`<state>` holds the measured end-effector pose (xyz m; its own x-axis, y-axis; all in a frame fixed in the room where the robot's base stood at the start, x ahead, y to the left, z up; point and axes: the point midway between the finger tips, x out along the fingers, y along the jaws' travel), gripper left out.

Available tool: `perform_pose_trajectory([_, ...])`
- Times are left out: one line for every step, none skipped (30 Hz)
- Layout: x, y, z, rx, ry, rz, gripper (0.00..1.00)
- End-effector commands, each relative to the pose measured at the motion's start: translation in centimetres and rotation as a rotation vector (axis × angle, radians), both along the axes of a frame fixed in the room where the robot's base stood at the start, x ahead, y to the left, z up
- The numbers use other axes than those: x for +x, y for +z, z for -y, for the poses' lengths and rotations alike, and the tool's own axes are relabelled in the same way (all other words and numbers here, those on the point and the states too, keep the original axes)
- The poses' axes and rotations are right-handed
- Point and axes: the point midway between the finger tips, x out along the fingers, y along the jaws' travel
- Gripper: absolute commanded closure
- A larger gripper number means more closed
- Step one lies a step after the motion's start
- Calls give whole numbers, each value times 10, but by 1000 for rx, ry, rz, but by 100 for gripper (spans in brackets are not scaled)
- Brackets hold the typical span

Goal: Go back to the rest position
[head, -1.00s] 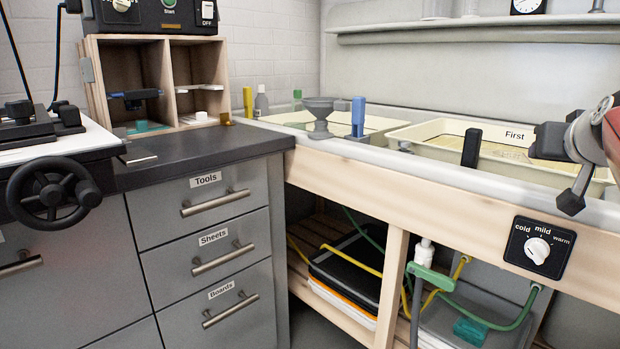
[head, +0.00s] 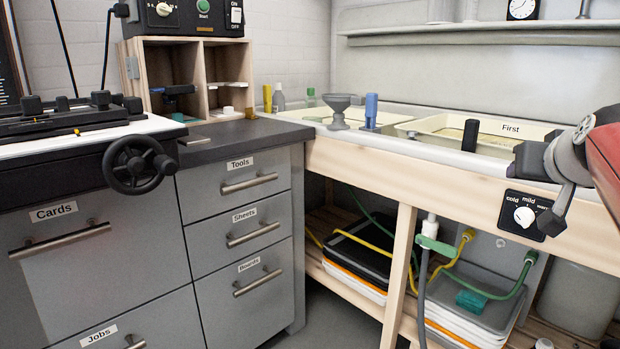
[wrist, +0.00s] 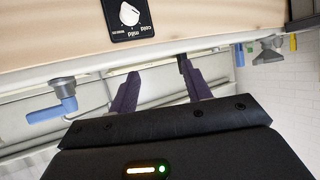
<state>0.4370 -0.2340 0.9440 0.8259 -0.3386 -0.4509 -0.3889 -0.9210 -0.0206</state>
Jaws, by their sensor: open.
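My gripper (head: 540,192) is at the right edge of the head view, in front of the wooden sink frame (head: 430,177) and close by the dial panel (head: 524,214) in the picture. In the wrist view my gripper (wrist: 157,78) shows two dark fingers spread apart with nothing between them. The dial panel is also at the top of the wrist view (wrist: 130,14). My gripper appears clear of the things around it.
A black handwheel (head: 138,165) sticks out from the left counter. Drawers labelled Tools, Sheets and Cards (head: 60,240) are shut. Floor shows between cabinet and shelf.

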Motion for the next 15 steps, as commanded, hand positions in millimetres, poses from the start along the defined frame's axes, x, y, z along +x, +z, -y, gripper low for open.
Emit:
perform_pose_trajectory([-1,-8,-10,11,17,-15,51])
perform_pose_trajectory([-2,-13,-16,17,28,-25,51])
perform_pose_trajectory([-3,-19,-24,25,42,-37,51])
perform_pose_trajectory([-5,-24,-31,33,52,-49,51])
perform_pose_trajectory([-6,-30,-39,40,64,-61,51])
perform_pose_trajectory([-9,-39,-49,51,82,-78,51])
perform_pose_trajectory([-11,-46,-57,59,95,-94,51])
perform_pose_trajectory([-13,-53,-65,66,109,-109,51])
perform_pose_trajectory([-17,-63,-78,76,128,-131,51])
perform_pose_trajectory([-21,-72,-88,84,144,-150,51])
perform_pose_trajectory([-25,-81,-98,92,161,-169,51])
perform_pose_trajectory([-32,-95,-113,102,184,-199,51])
perform_pose_trajectory([-38,-107,-125,108,205,-228,51])
perform_pose_trajectory([-46,-119,-138,115,226,-255,51])
perform_pose_trajectory([-58,-138,-155,123,254,-297,51])
